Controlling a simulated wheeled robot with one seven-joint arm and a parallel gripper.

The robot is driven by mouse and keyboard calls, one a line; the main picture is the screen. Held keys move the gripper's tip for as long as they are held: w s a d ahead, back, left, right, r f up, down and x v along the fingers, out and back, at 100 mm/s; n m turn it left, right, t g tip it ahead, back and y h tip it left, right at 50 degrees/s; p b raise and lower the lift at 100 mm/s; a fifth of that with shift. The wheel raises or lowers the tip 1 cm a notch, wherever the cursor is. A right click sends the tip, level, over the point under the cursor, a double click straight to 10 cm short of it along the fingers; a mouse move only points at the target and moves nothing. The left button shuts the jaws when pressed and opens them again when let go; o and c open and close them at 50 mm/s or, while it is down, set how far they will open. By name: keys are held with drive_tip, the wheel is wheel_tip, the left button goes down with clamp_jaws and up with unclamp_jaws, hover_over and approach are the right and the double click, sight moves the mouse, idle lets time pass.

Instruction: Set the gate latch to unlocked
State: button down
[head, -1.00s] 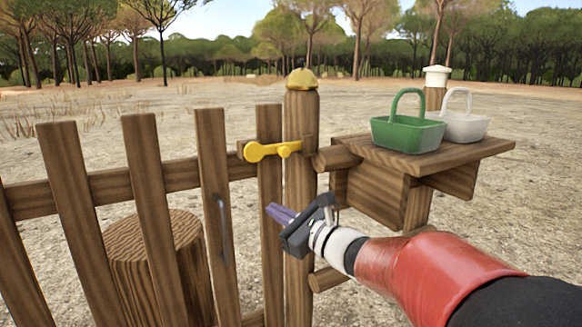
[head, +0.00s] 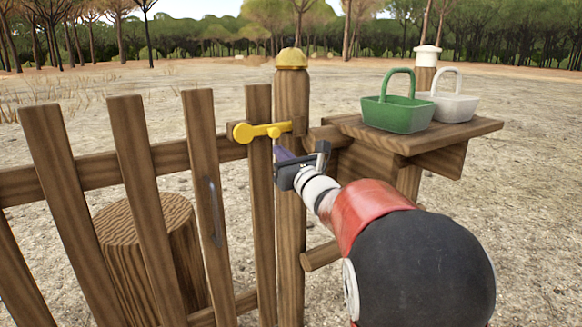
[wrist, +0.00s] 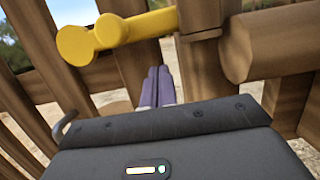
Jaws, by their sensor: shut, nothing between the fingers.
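The yellow gate latch (head: 258,132) is mounted across the gate and the post with the yellow cap. Its bar lies nearly level, with a large round knob at the left end and a smaller round pivot to its right. In the wrist view the latch (wrist: 115,32) fills the upper left, just beyond my fingertips. My gripper (head: 283,152) is just below the latch's right part, pointing up and left. Its purple fingers (wrist: 158,85) are together and empty.
The wooden gate (head: 132,150) has a thin handle (head: 213,212) and a stump (head: 150,225) behind it. The gate post (head: 291,200) stands close behind my gripper. A shelf (head: 455,138) at right holds a green basket (head: 398,115) and a white basket (head: 455,107).

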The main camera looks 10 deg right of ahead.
sight(271, 131)
wheel_tip(271, 131, up, 3)
drive_tip(key=shift+f, duration=0.15)
